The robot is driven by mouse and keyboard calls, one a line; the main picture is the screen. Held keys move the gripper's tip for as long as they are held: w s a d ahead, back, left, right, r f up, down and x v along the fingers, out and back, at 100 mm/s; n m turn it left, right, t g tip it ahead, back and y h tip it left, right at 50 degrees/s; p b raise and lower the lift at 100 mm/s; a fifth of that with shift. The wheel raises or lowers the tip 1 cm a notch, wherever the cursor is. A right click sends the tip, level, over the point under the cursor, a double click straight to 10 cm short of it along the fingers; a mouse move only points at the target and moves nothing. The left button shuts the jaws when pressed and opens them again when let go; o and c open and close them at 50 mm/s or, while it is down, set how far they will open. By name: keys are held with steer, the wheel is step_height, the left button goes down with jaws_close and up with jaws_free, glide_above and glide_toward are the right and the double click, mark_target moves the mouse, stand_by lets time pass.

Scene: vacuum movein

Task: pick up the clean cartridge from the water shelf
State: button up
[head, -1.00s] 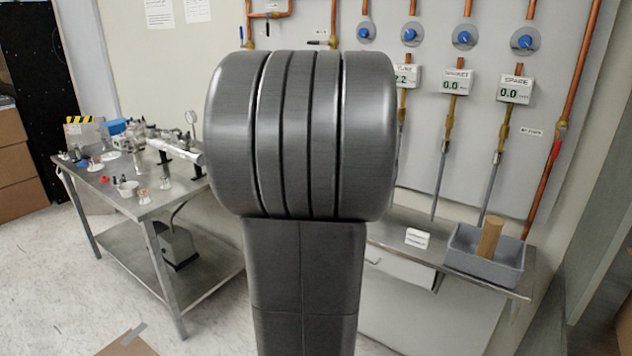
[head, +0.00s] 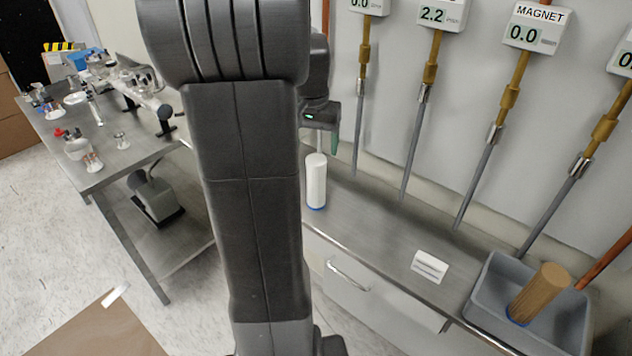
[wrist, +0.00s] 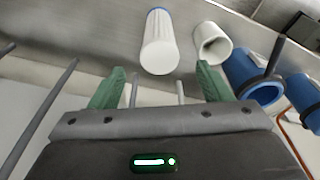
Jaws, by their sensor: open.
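A white cartridge (head: 316,184) with a blue lower end stands upright on the metal water shelf (head: 385,235), just right of my arm in the head view. In the wrist view the white cartridge (wrist: 160,44) lies ahead of my gripper (wrist: 160,88), in line with the gap between its green fingers and apart from them. My gripper is open and empty. A brown cartridge (head: 538,292) leans in a grey bin (head: 483,290) at the shelf's right.
In the wrist view a hollow white cylinder (wrist: 211,44) and a blue housing (wrist: 255,78) are right of the cartridge. A white label card (head: 429,266) sits on the shelf. Several pipes hang above the shelf. A metal table (head: 115,165) with small parts stands left.

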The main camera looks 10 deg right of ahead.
mark_target(316, 159)
steer(key=f, duration=0.4)
steer(key=shift+w+d+f, duration=0.2)
steer(key=shift+w+f, duration=0.15)
steer(key=shift+f, duration=0.05)
steer(key=c, duration=1.4)
steer(key=shift+r, duration=0.1)
